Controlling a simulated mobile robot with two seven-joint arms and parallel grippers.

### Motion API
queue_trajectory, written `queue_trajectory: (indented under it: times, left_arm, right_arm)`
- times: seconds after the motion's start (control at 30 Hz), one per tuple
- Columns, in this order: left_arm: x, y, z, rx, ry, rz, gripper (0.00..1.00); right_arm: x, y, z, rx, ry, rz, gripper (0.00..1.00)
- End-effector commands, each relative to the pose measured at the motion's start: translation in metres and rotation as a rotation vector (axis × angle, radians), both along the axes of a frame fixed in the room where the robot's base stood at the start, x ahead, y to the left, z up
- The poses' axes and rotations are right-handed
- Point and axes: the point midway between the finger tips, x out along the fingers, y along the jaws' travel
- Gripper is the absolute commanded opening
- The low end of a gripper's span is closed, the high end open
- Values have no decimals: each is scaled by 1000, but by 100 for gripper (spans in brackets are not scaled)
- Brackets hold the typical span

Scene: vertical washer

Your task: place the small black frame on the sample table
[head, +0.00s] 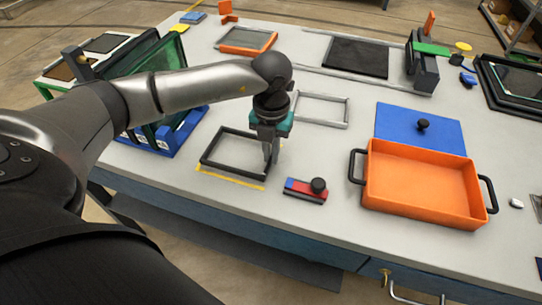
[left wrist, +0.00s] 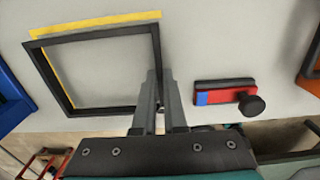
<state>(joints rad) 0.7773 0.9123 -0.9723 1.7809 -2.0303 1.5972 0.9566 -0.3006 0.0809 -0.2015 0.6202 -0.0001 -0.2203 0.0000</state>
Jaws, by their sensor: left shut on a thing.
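The small black frame (head: 232,170) is at the table's front left, flat and level, on or just above the surface; I cannot tell if it touches. It also shows in the left wrist view (left wrist: 95,34). My left gripper (head: 270,158) points down and is shut on the frame's right-hand bar. Its fingers (left wrist: 160,72) straddle that bar in the left wrist view. The light sample table (head: 330,150) is beneath. A yellow corner marking (head: 230,178) shows along the frame's outer edge, slightly offset from it. My right gripper is not in view.
A red and blue block with a black knob (head: 305,190) lies right of the frame. A grey frame (head: 322,109) lies behind. An orange tray (head: 415,185) and blue lid (head: 410,125) are right. A blue rack (head: 165,140) with green panels stands left.

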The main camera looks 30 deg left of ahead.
Motion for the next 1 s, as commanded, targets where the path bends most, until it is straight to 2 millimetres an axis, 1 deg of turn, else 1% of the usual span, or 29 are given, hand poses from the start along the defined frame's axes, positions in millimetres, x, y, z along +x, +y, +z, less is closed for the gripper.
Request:
queue_trajectory:
  times: [0.03,0.1,0.3,0.47,0.5,0.73,1.0]
  left_arm:
    - [0,0,-9,1,2,1,0]
    - [0,0,-12,1,0,0,0]
    - [0,0,-11,0,-1,-1,0]
    - [0,0,-16,0,-1,-1,0]
    - [0,0,-15,0,-1,-1,13]
    - [0,0,-14,0,0,-1,39]
    - [0,0,-13,0,0,-1,39]
  right_arm:
    - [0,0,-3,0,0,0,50]
    - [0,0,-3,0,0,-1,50]
    - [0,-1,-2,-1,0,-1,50]
    - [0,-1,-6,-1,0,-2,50]
    - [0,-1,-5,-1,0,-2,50]
    - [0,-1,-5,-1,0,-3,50]
    - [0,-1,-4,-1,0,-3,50]
